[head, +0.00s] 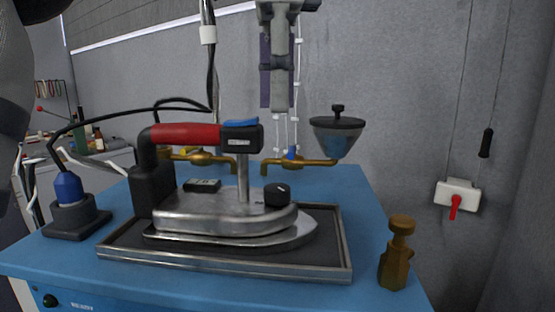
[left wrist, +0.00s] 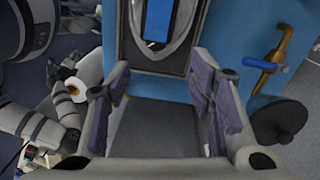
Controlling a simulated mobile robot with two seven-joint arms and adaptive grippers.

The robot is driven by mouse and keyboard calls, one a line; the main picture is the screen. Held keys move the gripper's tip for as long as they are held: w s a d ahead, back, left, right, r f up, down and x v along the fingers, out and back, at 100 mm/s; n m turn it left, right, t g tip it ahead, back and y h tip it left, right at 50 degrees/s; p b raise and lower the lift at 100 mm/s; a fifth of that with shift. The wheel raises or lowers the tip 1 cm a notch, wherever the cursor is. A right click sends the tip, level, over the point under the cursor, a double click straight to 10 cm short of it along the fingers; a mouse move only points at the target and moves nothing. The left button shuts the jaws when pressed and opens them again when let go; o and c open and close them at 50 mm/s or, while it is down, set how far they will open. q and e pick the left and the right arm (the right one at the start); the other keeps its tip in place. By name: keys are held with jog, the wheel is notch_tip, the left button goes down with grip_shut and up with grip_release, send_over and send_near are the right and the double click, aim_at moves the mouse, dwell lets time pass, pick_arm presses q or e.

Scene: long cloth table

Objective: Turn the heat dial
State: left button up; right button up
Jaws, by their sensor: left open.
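The heat dial is most likely the black round knob (head: 278,195) on top of the silver iron (head: 225,215). The iron has a red handle (head: 185,134) with a blue button and sits in a dark, metal-rimmed tray (head: 345,262). My left gripper (head: 277,100) hangs fingers down at the top middle, higher than the dial and apart from it. In the left wrist view its purple-padded fingers (left wrist: 160,110) are wide apart with nothing between them. The dial cannot be made out there.
Brass pipes (head: 300,162) and a dark funnel (head: 337,135) stand behind the iron. A blue plug (head: 70,190) with a black cable is at left. A white switch box (head: 458,195) hangs on the wall.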

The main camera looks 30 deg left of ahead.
aim_at(277, 187)
pick_arm(q)
jog(key=shift+n, duration=0.5)
jog(key=f, duration=1.1)
jog(key=shift+s+d, duration=0.2)
jog(key=shift+s, duration=0.2)
grip_shut()
